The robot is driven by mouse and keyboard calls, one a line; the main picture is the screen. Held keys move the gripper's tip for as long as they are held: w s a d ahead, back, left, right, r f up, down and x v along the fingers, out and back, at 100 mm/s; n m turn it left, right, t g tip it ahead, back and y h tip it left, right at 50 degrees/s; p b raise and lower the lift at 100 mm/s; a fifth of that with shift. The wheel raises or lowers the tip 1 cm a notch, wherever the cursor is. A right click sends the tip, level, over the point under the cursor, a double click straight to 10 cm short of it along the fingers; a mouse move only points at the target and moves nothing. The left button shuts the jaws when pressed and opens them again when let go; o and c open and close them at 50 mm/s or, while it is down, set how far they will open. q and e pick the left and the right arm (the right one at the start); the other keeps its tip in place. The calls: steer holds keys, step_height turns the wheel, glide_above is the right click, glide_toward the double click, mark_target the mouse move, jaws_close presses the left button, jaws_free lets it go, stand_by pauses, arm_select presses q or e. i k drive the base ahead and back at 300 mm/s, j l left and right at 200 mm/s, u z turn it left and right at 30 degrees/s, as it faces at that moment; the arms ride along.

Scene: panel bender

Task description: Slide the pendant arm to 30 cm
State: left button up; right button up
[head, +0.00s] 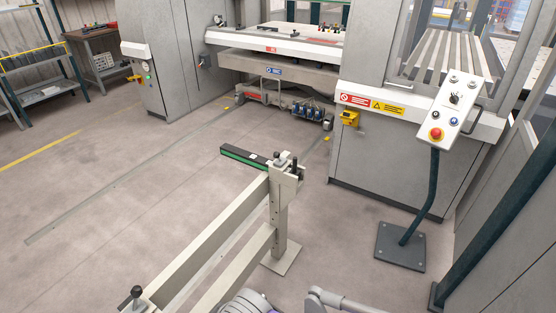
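A white control pendant (447,108) with a red emergency button, a dark selector and small buttons stands at the right on a bent dark green post (428,200). The post rises from a dark floor plate (400,247). A beige double-rail frame (205,262) runs from the bottom centre to an upright, where a dark bar with a green edge (247,158) sticks out to the left. I cannot tell which of these is the pendant arm, and no centimetre scale is readable. Parts of my own arms show at the bottom edge; neither gripper is visible.
The grey panel bender (300,50) stands at the back, with its right cabinet (380,160) behind the pendant. A workbench (95,45) and a shelf rack (40,70) stand at the left. The floor left of the rails is clear.

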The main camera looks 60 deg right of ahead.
mark_target(261, 162)
steer(key=l+u, duration=0.25)
steer(key=l, duration=0.25)
steer(key=l+u, duration=0.25)
steer(key=l, duration=0.3)
steer(key=l+u, duration=0.15)
steer(key=l, duration=0.9)
steer(key=l+z, duration=0.1)
steer(key=z, duration=0.4)
steer(key=l+z, duration=0.1)
steer(key=z, duration=0.35)
steer(key=i+z, duration=0.1)
steer(key=z, duration=0.4)
steer(key=i+l+z, duration=0.1)
steer(key=z, duration=0.4)
steer(key=i+z, duration=0.1)
steer(key=z, duration=0.85)
steer(key=i+z, duration=0.15)
steer(key=z, duration=0.35)
